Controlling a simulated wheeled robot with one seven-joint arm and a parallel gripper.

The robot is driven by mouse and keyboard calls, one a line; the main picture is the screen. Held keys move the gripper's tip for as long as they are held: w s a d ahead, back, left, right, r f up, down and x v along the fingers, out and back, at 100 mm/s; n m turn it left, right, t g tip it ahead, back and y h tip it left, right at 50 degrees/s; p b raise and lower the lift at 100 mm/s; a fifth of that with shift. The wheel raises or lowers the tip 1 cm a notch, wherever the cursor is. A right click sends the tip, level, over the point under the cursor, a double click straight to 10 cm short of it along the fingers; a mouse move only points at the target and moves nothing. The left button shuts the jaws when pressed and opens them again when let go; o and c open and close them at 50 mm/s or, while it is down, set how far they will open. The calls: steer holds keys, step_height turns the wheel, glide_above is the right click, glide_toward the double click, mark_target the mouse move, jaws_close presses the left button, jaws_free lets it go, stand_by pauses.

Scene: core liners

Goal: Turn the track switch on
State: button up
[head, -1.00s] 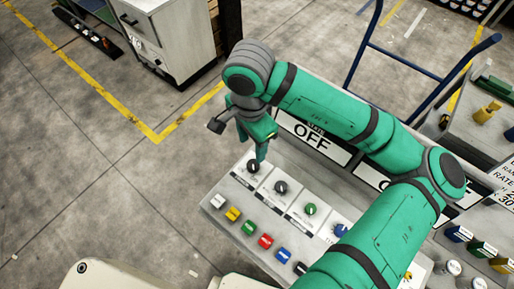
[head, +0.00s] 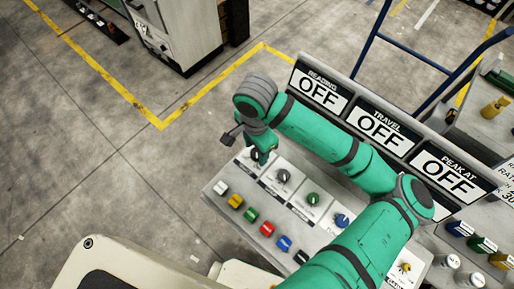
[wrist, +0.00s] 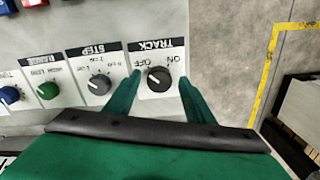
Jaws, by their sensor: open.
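The track switch (wrist: 158,80) is a black rotary knob on a white plate, under a black TRACK label, in the wrist view. The ON and OFF marks appear upside down there, and its pointer seems turned towards OFF. In the head view the knob (head: 256,156) is at the far left of the knob row, partly hidden by my gripper (head: 263,158). In the wrist view my gripper (wrist: 158,75) is open, with one green finger on each side of the knob. I cannot tell whether either finger touches it.
A grey step knob (wrist: 99,82) and green knob (wrist: 48,90) sit beside the track switch. Coloured buttons, including a red one (head: 267,229), line the console's front. Three display signs, such as the reading sign (head: 318,92), say OFF. Open floor lies left.

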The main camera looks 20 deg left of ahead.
steer(key=shift+d, duration=0.1)
steer(key=c, duration=1.1)
steer(key=shift+o, duration=0.2)
steer(key=shift+w, duration=0.1)
